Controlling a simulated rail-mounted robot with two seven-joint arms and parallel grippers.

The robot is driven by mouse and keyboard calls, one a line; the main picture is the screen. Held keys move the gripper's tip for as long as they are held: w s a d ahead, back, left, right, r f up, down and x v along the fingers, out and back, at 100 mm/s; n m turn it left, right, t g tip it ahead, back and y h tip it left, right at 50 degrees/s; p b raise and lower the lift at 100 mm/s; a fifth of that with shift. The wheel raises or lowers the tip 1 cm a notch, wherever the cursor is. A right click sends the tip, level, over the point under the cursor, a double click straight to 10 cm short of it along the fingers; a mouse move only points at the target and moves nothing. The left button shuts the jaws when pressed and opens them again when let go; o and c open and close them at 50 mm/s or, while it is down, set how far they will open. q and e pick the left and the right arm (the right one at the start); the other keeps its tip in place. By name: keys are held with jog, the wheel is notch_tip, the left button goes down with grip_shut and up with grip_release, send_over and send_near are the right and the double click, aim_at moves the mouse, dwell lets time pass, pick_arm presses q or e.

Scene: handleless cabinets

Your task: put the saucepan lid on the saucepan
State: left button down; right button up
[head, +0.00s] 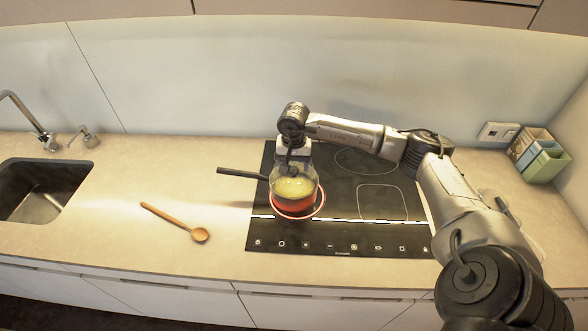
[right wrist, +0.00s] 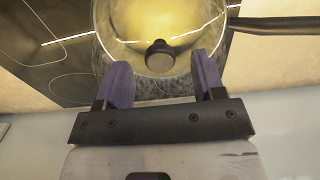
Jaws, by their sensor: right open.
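The orange saucepan (head: 294,206) stands on a lit ring of the cooktop, its dark handle (head: 241,174) pointing left. Yellowish contents show through the clear glass lid (head: 293,186), which appears to lie over its top; whether it is fully seated I cannot tell. In the right wrist view the lid's dark knob (right wrist: 160,57) sits between the spread purple fingertips of my right gripper (right wrist: 163,63), with gaps on both sides. My right gripper is open, directly above the saucepan. My left gripper is not in view.
The black cooktop (head: 385,235) has free room right of the pan. A wooden spoon (head: 175,220) lies on the counter to the left, near the sink (head: 42,190). Containers (head: 538,155) and a wall socket (head: 498,132) are at the back right.

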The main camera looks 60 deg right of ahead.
notch_tip(320, 180, up, 11)
dwell(0.4)
